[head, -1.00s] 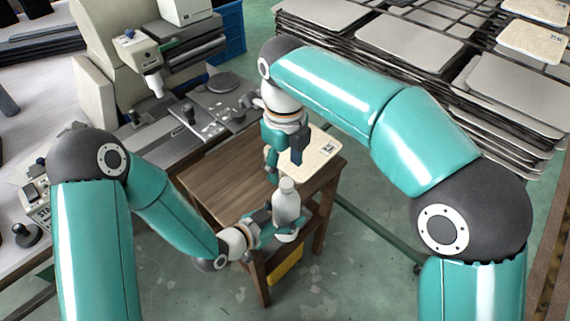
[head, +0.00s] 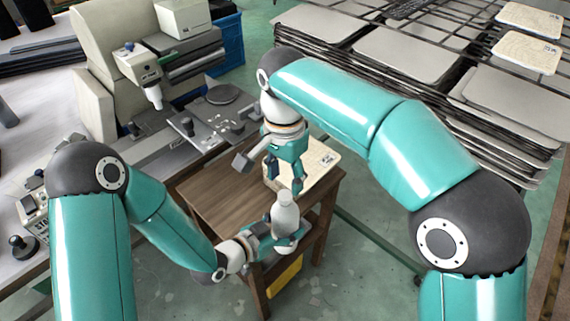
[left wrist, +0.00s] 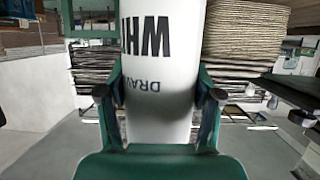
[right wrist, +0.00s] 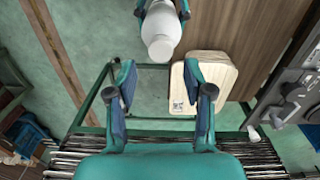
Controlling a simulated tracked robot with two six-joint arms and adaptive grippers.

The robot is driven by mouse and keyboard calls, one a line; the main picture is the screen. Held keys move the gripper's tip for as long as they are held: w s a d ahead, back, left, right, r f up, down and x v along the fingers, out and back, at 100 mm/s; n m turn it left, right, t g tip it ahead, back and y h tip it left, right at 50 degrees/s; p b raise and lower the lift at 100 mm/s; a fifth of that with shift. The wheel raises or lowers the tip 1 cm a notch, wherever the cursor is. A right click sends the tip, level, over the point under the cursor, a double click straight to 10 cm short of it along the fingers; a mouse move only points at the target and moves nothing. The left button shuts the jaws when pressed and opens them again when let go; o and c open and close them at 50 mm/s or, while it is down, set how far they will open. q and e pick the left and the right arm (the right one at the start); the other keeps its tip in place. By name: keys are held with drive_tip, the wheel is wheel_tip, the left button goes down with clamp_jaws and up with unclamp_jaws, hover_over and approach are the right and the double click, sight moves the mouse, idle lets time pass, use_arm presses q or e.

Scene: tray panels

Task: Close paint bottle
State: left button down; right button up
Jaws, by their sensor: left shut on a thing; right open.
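A white paint bottle (head: 285,216) with a narrower top is held upright in front of the small wooden table. My left gripper (head: 272,240) is shut around its body. In the left wrist view the bottle (left wrist: 160,60) fills the middle, with dark lettering between the two fingers. My right gripper (head: 284,178) is open and empty, just above and behind the bottle top. In the right wrist view the bottle's rounded white top (right wrist: 160,46) lies ahead of the spread fingers (right wrist: 160,90), apart from them. I cannot tell whether that top is a separate cap.
The wooden table (head: 220,190) has a pale board with a printed code (head: 318,165) on it. A machine (head: 150,75) stands at the back left, and stacked trays (head: 400,55) at the back right. A yellow thing (head: 284,276) sits under the table. The table's left part is clear.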

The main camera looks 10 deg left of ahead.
drive_tip(key=n, duration=0.6)
drive_tip(key=shift+r+n, duration=0.2)
drive_tip(key=shift+n, duration=0.2)
drive_tip(key=n, duration=0.6)
drive_tip(key=shift+d+r+n, duration=0.1)
drive_tip(key=shift+r+n, duration=0.15)
drive_tip(key=shift+n, duration=0.05)
drive_tip(key=n, duration=0.4)
drive_tip(key=shift+r, duration=0.15)
drive_tip(key=n, duration=0.4)
drive_tip(key=shift+r, duration=0.2)
drive_tip(key=n, duration=0.4)
drive_tip(key=shift+r, duration=0.3)
drive_tip(key=shift+r+n, duration=0.1)
drive_tip(key=shift+n, duration=0.3)
drive_tip(key=shift+r, duration=0.25)
drive_tip(key=shift+f, duration=0.15)
